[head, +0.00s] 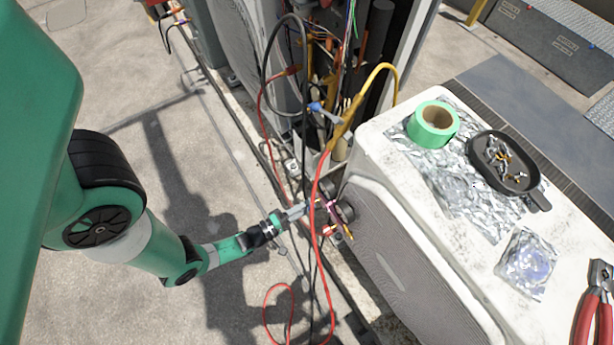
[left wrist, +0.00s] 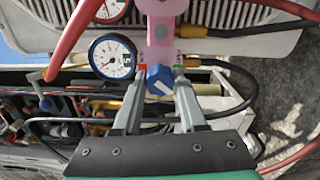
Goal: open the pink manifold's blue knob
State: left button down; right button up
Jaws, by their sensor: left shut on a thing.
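The pink manifold (left wrist: 162,45) fills the top middle of the left wrist view, with the blue knob (left wrist: 159,80) at its near end. In the head view only a small pink part of the manifold (head: 331,205) shows between the hoses. My left gripper (head: 309,208) reaches in from the left to the manifold. In the left wrist view its two fingers stand on either side of the blue knob, shut on it. The knob is mostly hidden from the head view. My right gripper is in neither view.
A round gauge (left wrist: 113,57) sits beside the manifold. Red, black and yellow hoses run around it, with a red hose (head: 316,200) close to my gripper. A white condenser (head: 375,130) stands right, carrying green tape (head: 420,131), a black tray (head: 474,160) and red-handled pliers (head: 587,318).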

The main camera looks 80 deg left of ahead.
pick_arm(q)
jog(key=n, duration=0.5)
jog(key=shift+n, duration=0.4)
jog(key=shift+f, duration=0.1)
jog(key=shift+c, duration=2.3)
grip_release()
jog(key=shift+d, duration=0.1)
